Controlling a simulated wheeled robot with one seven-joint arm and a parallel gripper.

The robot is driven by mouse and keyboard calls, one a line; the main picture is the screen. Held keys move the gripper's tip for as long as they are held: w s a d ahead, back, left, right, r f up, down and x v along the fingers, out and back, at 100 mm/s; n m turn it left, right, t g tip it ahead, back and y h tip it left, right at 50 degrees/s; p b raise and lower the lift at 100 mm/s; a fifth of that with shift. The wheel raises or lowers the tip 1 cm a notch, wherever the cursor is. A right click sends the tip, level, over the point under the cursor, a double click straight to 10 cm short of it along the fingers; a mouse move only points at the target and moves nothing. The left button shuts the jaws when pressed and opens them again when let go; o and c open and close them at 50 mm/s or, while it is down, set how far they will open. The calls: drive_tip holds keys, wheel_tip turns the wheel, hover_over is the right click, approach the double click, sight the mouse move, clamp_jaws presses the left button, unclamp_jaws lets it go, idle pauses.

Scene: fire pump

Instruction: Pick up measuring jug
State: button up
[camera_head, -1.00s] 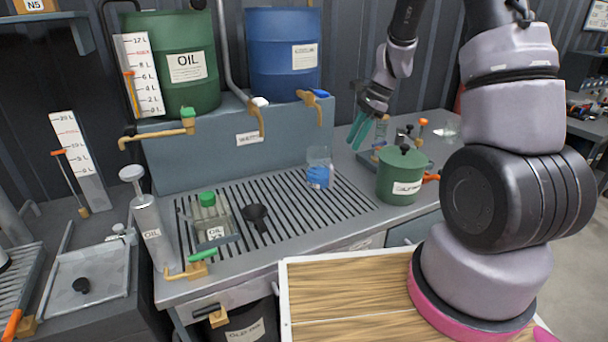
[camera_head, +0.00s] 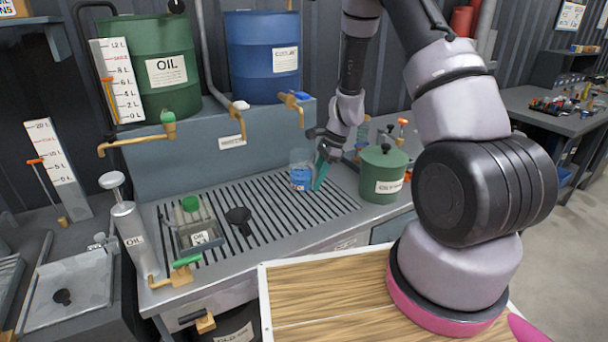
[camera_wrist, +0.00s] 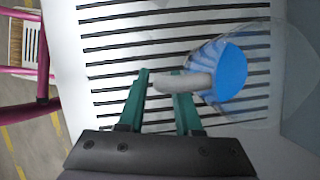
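The measuring jug (camera_head: 302,179) is clear with a blue lower part and stands upright on the slatted drain grate. In the wrist view the jug (camera_wrist: 228,72) is at the upper right, its pale handle (camera_wrist: 185,81) pointing left toward my fingers. My gripper (camera_head: 321,172) is beside the jug's right side in the head view, teal fingers pointing down. In the wrist view my gripper (camera_wrist: 162,88) is open; the handle's outer end lies between the fingertips and overlaps the right one. I cannot tell whether they touch.
A green lidded pot (camera_head: 383,174) stands close to the right of my gripper. A tap (camera_head: 292,100) hangs above the jug. A black funnel (camera_head: 239,218) and an oil container (camera_head: 195,225) stand on the grate's left. The grate between funnel and jug is clear.

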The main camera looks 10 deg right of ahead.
drive_tip(key=shift+a+f, duration=0.25)
drive_tip(key=shift+f, duration=0.35)
clamp_jaws()
idle(1.0)
